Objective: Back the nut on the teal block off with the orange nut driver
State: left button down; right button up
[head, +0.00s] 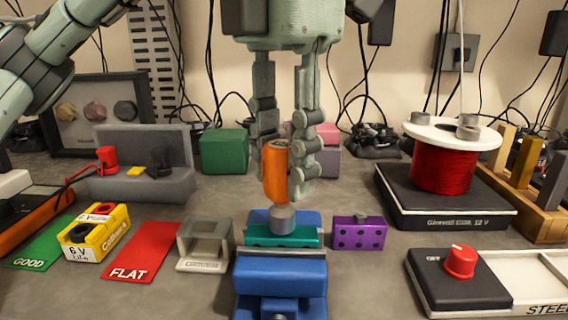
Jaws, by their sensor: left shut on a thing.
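My left gripper (287,170) points down from the top middle and is shut on the orange nut driver (275,172), which stands about upright. Directly below its orange handle is a grey round metal piece (282,217) over the teal block (262,237). I cannot tell whether this piece is the nut or the driver's socket end, so the contact with the nut is unclear. The teal block is clamped in the blue vise (281,275). My right gripper is not in view.
A grey bracket-like block (206,246) stands left of the vise and a purple dotted block (358,233) right of it. A red wire coil (443,172) on a black base and a red-knobbed box (459,278) are at right. Yellow battery holder (92,232) is left.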

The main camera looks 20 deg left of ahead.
pick_arm(q)
jog(key=n, duration=0.3)
jog(key=shift+f+n+b, duration=0.1)
jog(key=shift+n+b, duration=0.2)
jog(key=shift+n, duration=0.1)
jog(key=c, duration=1.9)
grip_release()
jog(key=c, duration=0.4)
jog(key=shift+r+p, duration=1)
jog(key=shift+r, duration=2.65)
